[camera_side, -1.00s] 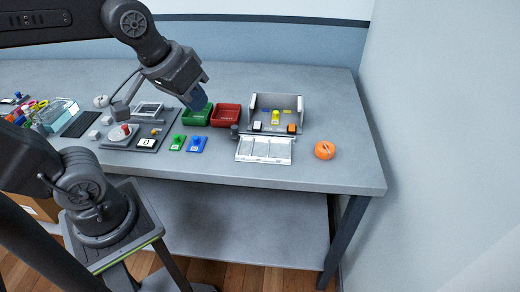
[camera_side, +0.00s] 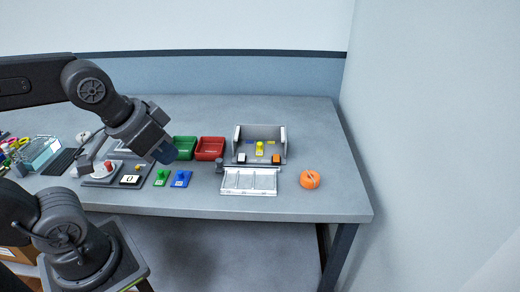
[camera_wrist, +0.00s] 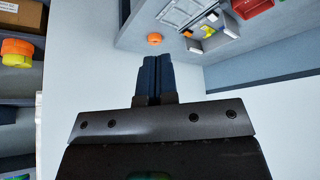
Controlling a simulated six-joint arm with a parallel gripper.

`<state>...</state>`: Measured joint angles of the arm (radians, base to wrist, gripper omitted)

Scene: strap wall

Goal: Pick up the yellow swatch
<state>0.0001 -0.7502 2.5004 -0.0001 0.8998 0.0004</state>
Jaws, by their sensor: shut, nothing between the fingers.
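The yellow swatch (camera_side: 260,148) appears as a small yellow piece with a raised knob, inside an open grey bin (camera_side: 283,143) on the bench. In the wrist view a small yellow patch in the bin is probably the swatch (camera_wrist: 205,28). My gripper (camera_side: 165,155) is to the left of the bin, near the green tray, well apart from the swatch. In the wrist view my gripper (camera_wrist: 152,58) has its dark blue fingers together, with nothing between them.
A green tray (camera_side: 184,141) and a red tray (camera_side: 210,143) stand left of the bin. A white rack (camera_side: 249,189) lies in front of it. Green (camera_side: 160,180) and blue (camera_side: 180,181) knobbed pieces lie farther left. An orange round object (camera_side: 310,179) sits at right, with bare bench around it.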

